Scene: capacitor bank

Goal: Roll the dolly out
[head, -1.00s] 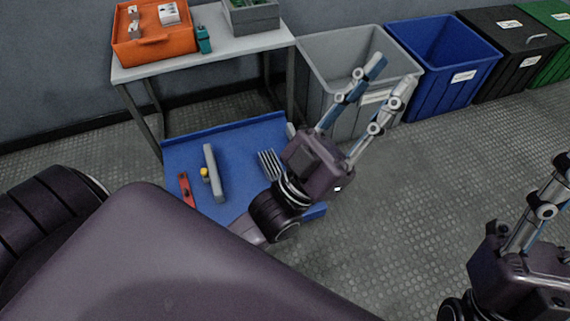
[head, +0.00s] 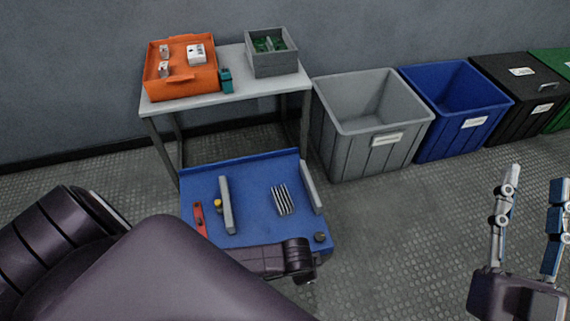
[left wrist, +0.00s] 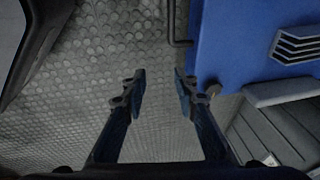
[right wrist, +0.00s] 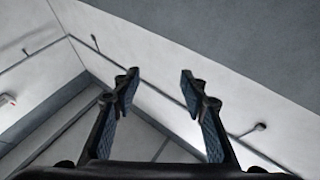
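The dolly is a low blue platform (head: 255,225) on the floor, partly under the front of the table. On it lie a red tool (head: 199,218), a long grey bar (head: 227,205), a finned grey piece (head: 281,200) and a grey bar along its right side (head: 312,187). My left forearm crosses its near edge; the left fingers are hidden in the head view. In the left wrist view my left gripper (left wrist: 158,82) is open and empty over floor, left of the blue dolly (left wrist: 235,40). A dark bent rod (left wrist: 173,25) shows beside the dolly. My right gripper (head: 528,180) is open and empty, fingers up.
The table (head: 235,88) carries an orange tray (head: 180,90), a small teal item (head: 225,80) and a grey box (head: 272,64). A grey bin (head: 370,145), blue bin (head: 455,130) and black bin (head: 510,110) line the wall to the right. Floor right of the dolly is clear.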

